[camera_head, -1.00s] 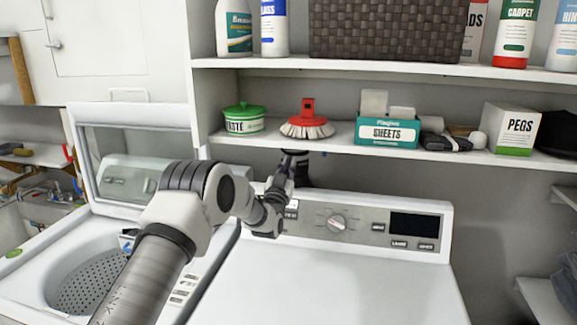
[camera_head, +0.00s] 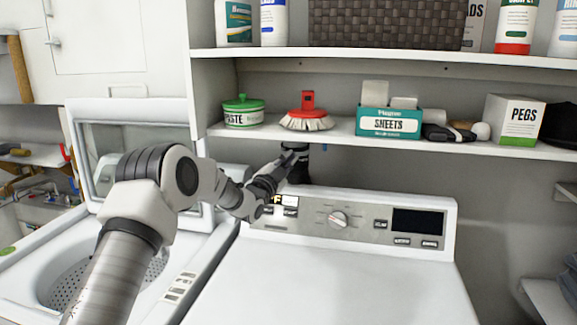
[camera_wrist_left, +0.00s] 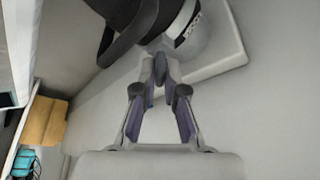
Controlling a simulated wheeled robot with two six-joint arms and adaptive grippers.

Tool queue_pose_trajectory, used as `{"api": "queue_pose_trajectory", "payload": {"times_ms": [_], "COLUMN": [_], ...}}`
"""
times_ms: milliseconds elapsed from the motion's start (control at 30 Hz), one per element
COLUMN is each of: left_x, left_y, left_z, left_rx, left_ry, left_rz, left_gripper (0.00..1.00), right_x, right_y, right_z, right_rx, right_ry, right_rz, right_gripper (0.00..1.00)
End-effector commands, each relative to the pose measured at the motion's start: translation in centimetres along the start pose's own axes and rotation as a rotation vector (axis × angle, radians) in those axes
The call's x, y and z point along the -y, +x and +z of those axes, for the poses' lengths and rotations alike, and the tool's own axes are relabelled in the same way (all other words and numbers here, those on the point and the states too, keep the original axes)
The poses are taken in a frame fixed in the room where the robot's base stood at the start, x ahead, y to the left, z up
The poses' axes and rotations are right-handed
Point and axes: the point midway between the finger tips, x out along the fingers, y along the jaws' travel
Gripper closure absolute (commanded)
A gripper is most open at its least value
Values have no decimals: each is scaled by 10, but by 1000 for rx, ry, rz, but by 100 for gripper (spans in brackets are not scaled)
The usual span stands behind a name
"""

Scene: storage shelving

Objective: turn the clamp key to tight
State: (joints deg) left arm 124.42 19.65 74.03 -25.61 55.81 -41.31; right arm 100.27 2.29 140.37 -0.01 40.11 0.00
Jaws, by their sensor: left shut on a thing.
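My left gripper (camera_head: 292,155) is just under the lower shelf, behind the dryer's control panel. It is next to a black hose or duct (camera_head: 300,174), which shows as a thick dark curve (camera_wrist_left: 128,38) in the left wrist view, beside a pale banded collar (camera_wrist_left: 190,38). In that view the left gripper's fingertips (camera_wrist_left: 160,70) are close together at the collar. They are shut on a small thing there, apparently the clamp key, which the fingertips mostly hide. Its turn position cannot be told. My right gripper is not in view.
The dryer (camera_head: 325,275) stands below, with its knob panel (camera_head: 365,222) near my wrist. The shelf (camera_head: 345,137) close above holds a paste tub (camera_head: 244,118), a red brush (camera_head: 307,120) and a sheets box (camera_head: 388,124). An open washer (camera_head: 195,270) is at left.

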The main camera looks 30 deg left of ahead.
Motion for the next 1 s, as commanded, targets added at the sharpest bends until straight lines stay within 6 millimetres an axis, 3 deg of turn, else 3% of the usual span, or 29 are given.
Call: {"api": "queue_pose_trajectory", "payload": {"times_ms": [600, 1000], "left_x": [3, 4], "left_y": [1, 1], "left_z": [0, -1], "left_rx": [0, 0], "left_ry": [510, 671], "left_rz": [204, 271], "left_gripper": [100, 100], "right_x": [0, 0], "right_y": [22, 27], "right_z": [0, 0], "right_rx": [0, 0], "right_ry": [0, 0], "right_rz": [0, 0], "right_gripper": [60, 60]}}
